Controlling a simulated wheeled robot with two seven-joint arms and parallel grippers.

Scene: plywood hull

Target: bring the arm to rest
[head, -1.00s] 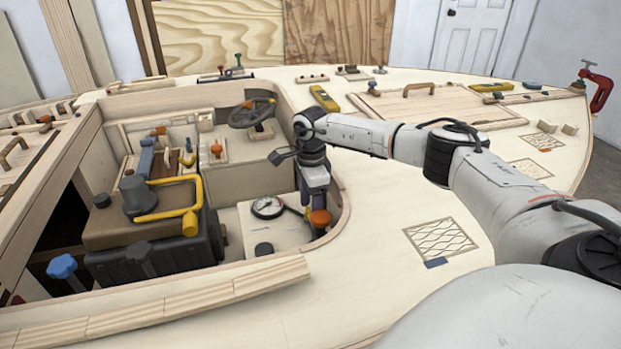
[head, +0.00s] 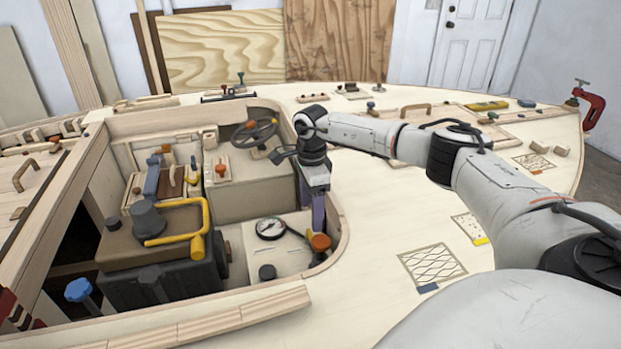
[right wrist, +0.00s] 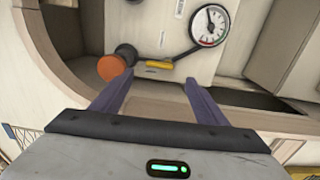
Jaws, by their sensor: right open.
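My right arm (head: 490,170) reaches in from the right across the pale plywood deck. My right gripper (head: 318,215) points down at the right end of the cockpit opening, beside the orange-topped knob (head: 320,242). In the right wrist view the two purple fingers of the gripper (right wrist: 157,95) stand wide apart with nothing between their tips. The orange knob (right wrist: 112,68) is beyond the left finger there, and the round gauge (right wrist: 209,26) is beyond the right finger. I cannot tell whether the gripper touches the knob. My left gripper is not in view.
The cockpit holds a black engine box with a yellow bent handle (head: 205,215), a steering wheel (head: 255,132) and a blue knob (head: 78,289). The cockpit's wooden rim (head: 345,235) curves close around my gripper. Bare deck (head: 375,220) lies to its right. A red clamp (head: 593,105) grips the far right edge.

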